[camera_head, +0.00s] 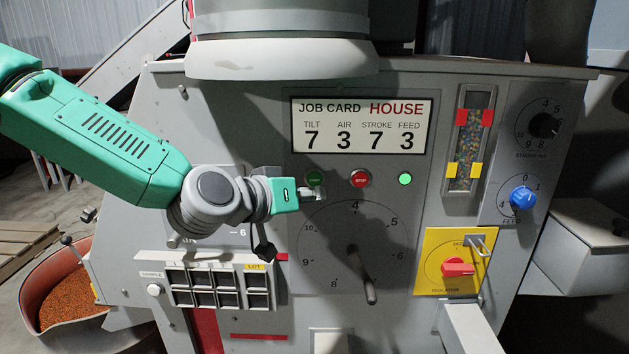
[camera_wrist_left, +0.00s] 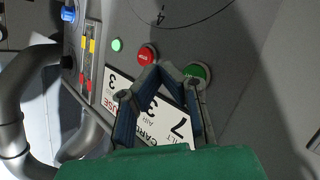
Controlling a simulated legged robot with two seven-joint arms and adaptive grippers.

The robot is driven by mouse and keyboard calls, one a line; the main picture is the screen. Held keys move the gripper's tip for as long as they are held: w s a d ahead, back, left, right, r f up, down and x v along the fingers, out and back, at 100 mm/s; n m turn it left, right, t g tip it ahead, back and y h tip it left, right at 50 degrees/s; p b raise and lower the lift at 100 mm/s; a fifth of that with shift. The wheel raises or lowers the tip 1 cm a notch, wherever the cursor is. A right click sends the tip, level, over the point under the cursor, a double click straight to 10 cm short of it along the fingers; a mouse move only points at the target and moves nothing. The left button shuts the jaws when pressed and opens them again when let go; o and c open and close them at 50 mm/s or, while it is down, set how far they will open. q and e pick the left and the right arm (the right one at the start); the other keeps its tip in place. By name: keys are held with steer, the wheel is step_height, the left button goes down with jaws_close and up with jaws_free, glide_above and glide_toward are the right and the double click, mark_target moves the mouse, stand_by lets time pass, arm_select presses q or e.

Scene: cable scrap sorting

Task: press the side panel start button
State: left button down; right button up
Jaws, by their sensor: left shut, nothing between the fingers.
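The green start button (camera_head: 315,178) is on the grey side panel, below the job card and left of the red stop button (camera_head: 360,179). My left gripper (camera_head: 318,194) is shut and empty, its tips just below the start button in the head view. In the left wrist view, the start button (camera_wrist_left: 198,73) shows just right of the shut fingertips (camera_wrist_left: 168,68), with the stop button (camera_wrist_left: 147,54) beyond them to the left. Whether the tips touch the panel, I cannot tell. My right gripper is not in view.
A lit green lamp (camera_head: 405,179) is right of the stop button. Below are a large dial with a lever (camera_head: 369,290) and a red isolator switch on a yellow plate (camera_head: 428,248). A sample rack (camera_head: 170,297) juts out at the lower left. A blue feed knob (camera_head: 522,198) is at right.

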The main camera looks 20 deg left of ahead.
arm_select(q)
steer(key=shift+s+d, duration=0.3)
steer(key=shift+s, duration=0.6)
steer(key=s+a+f+g+y+b, duration=0.15)
steer(key=s+f, duration=0.25)
steer(key=f, duration=0.6)
steer(key=s+f+g+b, duration=0.2)
steer(key=s+f+g, duration=0.15)
steer(key=f, duration=0.65)
steer(key=s+a+f+g+y+b, duration=0.1)
steer(key=s+f, duration=0.4)
steer(key=f, duration=0.5)
steer(key=s+a+f+g+y+b, duration=0.2)
steer(key=s+a+f, duration=0.3)
steer(key=s+f, duration=0.4)
steer(key=s+a+f+g+y+b, duration=0.2)
steer(key=s+a+f+g, duration=0.2)
steer(key=s+f, duration=0.5)
steer(key=s, duration=0.4)
steer(key=shift+a+f+m+b, duration=0.25)
steer(key=shift+a+m+b, duration=0.05)
steer(key=shift+a+b, duration=0.05)
